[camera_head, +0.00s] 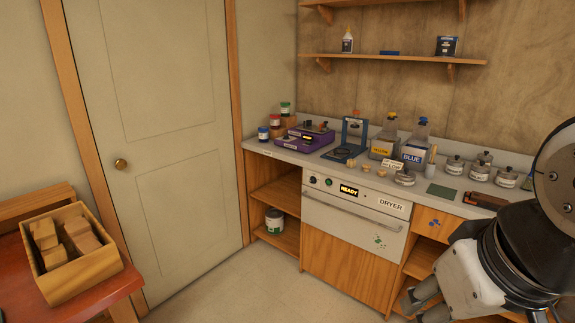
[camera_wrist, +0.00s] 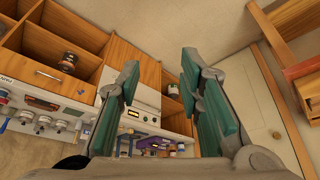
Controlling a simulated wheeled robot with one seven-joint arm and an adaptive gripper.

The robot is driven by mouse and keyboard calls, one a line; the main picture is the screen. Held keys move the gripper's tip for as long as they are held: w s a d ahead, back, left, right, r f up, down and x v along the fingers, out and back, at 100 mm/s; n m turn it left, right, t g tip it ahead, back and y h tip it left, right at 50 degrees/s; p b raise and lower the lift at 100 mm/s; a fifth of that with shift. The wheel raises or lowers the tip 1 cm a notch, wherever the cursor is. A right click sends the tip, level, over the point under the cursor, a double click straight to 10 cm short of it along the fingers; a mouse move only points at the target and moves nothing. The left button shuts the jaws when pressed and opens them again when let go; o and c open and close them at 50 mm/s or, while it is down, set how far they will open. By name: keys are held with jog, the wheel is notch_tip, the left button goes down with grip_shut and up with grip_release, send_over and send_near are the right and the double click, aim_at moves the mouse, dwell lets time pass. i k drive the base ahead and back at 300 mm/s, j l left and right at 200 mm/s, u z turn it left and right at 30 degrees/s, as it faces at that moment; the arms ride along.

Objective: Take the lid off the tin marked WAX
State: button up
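Several small silver tins with dark lids stand on the counter at the right in the head view, among them a left one (camera_head: 454,165), a front one (camera_head: 480,172), a right one (camera_head: 507,177) and a back one (camera_head: 485,158). Their labels are too small to read, so I cannot tell which is marked WAX. Small tins (camera_wrist: 43,121) also show at the left in the wrist view. My gripper (camera_head: 419,305) is low in front of the cabinets, away from the tins. In the wrist view my gripper (camera_wrist: 160,75) is open, with nothing between its fingers.
The counter also holds yellow and blue bottles (camera_head: 412,150), a blue device (camera_head: 350,140), a purple box (camera_head: 305,138) and a green pad (camera_head: 441,191). The dryer (camera_head: 355,215) is below. A wooden crate (camera_head: 85,265) of blocks stands at left. The floor (camera_head: 245,285) between is clear.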

aim_at(406, 175)
jog(key=i+j+z, duration=0.25)
jog(key=i+z, duration=0.25)
jog(key=i, duration=0.45)
jog(key=i+j+z, duration=0.45)
jog(key=i+j, duration=0.2)
jog(key=i, duration=0.2)
jog(key=i+j+z, duration=0.5)
jog(key=i+j, duration=0.3)
jog(key=k+j, duration=0.05)
jog(key=j, duration=0.05)
